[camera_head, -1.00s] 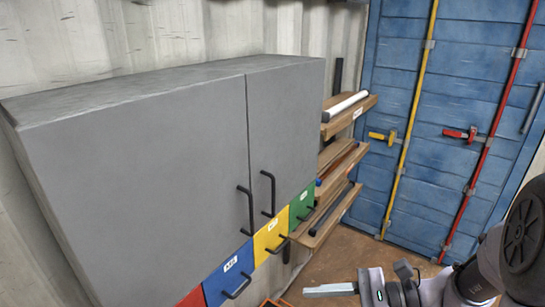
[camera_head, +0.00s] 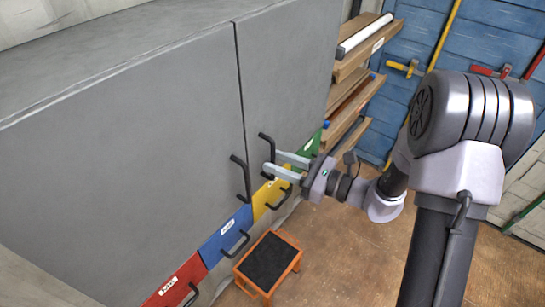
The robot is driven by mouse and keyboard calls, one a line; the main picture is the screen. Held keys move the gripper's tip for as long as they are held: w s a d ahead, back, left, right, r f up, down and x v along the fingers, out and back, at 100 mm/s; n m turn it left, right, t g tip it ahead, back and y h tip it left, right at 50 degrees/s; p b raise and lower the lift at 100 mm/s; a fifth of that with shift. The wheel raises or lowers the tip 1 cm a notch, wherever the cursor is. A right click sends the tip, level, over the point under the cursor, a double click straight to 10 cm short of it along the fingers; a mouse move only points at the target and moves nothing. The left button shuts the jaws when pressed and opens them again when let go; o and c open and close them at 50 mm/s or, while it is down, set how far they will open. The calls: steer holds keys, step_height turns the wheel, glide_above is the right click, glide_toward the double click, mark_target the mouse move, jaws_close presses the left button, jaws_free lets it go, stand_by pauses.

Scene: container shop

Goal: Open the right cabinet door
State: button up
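The grey cabinet has a closed right door (camera_head: 290,75) beside a wider left door (camera_head: 130,130). The right door's black handle (camera_head: 263,138) stands near the seam between the doors. The left door's black handle (camera_head: 239,172) is just left of it. My gripper (camera_head: 271,162) reaches in from the right with two light fingers spread apart. The fingertips are at the lower part of the right door's handle in the picture. I cannot tell whether they touch it or whether the handle is between them. The fingers cover part of that handle.
Red (camera_head: 175,287), blue (camera_head: 226,237), yellow (camera_head: 268,197) and green (camera_head: 308,146) drawers with handles lie below the doors. An orange-framed step stool (camera_head: 267,262) stands on the floor in front. Wooden shelves (camera_head: 362,55) stand right of the cabinet. Brown floor (camera_head: 335,250) is clear at lower right.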

steer(key=shift+x, duration=0.95)
steer(key=shift+w+d, duration=0.1)
jaws_close()
stand_by(0.6)
